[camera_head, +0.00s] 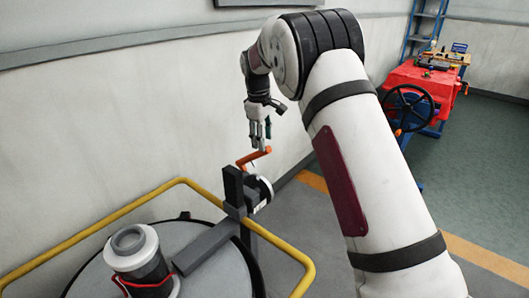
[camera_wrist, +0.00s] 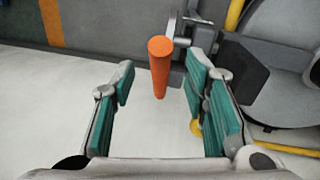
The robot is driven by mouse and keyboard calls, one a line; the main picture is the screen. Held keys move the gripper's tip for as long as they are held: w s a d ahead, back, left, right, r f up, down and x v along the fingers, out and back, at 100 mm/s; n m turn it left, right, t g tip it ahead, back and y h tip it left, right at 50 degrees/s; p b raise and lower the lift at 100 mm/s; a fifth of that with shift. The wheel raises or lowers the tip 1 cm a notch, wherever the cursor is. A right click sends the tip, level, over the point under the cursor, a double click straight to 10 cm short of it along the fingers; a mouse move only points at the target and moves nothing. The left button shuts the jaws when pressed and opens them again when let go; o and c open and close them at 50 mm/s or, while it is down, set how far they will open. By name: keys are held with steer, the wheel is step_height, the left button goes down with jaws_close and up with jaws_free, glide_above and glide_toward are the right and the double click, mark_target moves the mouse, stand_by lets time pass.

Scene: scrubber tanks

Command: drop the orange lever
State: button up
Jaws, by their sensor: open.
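The orange lever (camera_head: 254,157) is joined to a dark upright fitting beside the tank in the head view. In the wrist view the orange lever (camera_wrist: 160,66) points toward the camera, its round end face showing. My gripper (camera_head: 261,143) is just above the lever in the head view, pointing down. In the wrist view my gripper (camera_wrist: 165,82) is open, with its teal-padded fingers apart on either side of the lever. There is a gap between the lever and each pad, and nothing is held.
A round grey tank top (camera_head: 213,270) with a white canister (camera_head: 136,262) stands at the lower left. A yellow rail (camera_head: 110,218) curves around it. A red workbench (camera_head: 422,80) with a black handwheel (camera_head: 407,108) is at the far right. A wall rises behind the lever.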

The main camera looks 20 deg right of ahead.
mark_target(254, 160)
steer(key=f, duration=0.5)
steer(key=shift+w+d+f, duration=0.25)
steer(key=shift+d+f, duration=0.05)
steer(key=shift+f, duration=0.1)
jaws_close()
